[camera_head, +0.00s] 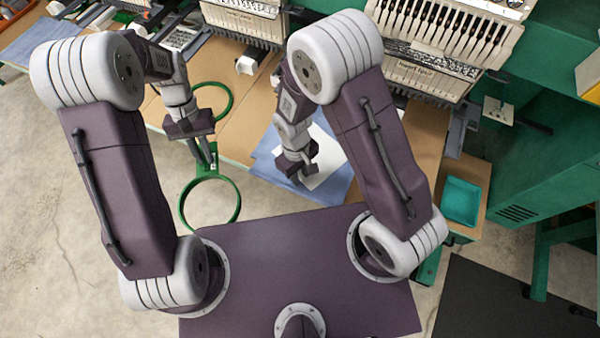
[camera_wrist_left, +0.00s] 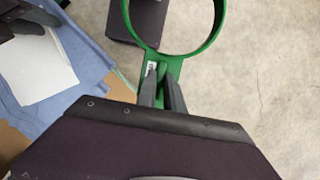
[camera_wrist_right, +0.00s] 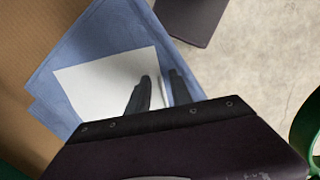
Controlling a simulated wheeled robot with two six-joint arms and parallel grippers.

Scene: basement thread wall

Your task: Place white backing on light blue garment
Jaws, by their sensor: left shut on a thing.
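The light blue garment (camera_head: 337,190) lies on the brown table in front of the machines. The white backing (camera_head: 328,160), a flat sheet, lies on top of it; both also show in the right wrist view, the garment (camera_wrist_right: 62,60) and the backing (camera_wrist_right: 100,82). My right gripper (camera_head: 300,176) is low over the backing near its edge, fingers parted; whether they touch the sheet is unclear. My left gripper (camera_head: 209,160) is shut on the tab of a green hoop (camera_head: 239,208), whose ring hangs out over the floor; the hoop also shows in the left wrist view (camera_wrist_left: 165,69).
Another green hoop (camera_head: 231,103) lies on the table further back. Embroidery machines (camera_head: 425,75) stand along the back of the table. A teal tray (camera_head: 461,201) is at the right. Bare concrete floor (camera_head: 60,220) is at the left.

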